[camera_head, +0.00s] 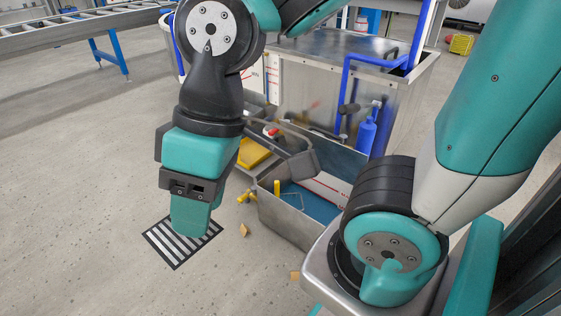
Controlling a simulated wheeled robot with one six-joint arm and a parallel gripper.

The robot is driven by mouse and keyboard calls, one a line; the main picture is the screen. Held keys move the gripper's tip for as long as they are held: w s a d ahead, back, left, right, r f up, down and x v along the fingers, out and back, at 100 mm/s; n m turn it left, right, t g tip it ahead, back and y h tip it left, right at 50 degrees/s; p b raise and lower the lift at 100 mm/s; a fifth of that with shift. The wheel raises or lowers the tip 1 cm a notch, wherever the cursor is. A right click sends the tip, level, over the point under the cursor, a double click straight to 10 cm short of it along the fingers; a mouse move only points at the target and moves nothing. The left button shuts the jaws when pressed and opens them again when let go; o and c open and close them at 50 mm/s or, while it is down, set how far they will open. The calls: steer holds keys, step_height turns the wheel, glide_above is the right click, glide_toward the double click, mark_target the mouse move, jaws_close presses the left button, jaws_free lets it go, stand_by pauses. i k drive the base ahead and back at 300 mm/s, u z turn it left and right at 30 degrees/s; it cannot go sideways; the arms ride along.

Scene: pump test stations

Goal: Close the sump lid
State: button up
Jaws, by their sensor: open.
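An open-topped grey metal box (288,222), which looks like the sump, stands on the floor at the centre. Its inside shows blue, with a white and red strip along the far wall. A grey plate with a bent bar (302,164) stands at its left far side; it may be the lid, but I cannot tell how it is joined. My gripper (191,214) points down to the left of the box, apart from it, over the floor. It is open, with no object visible in it; its fingers partly hide each other.
A striped black and white floor grate (164,249) lies below my gripper. Yellow pieces (247,196) lie beside the box. A metal cabinet (407,105) with blue pipes and a blue bottle (367,134) stand behind it.

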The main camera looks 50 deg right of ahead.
mark_target(344, 162)
steer(key=u, duration=2.6)
steer(key=k, duration=2.6)
steer(key=z, duration=2.05)
steer(key=i, duration=0.5)
steer(key=z, duration=1.15)
steer(key=k, duration=0.35)
steer(key=u, duration=0.15)
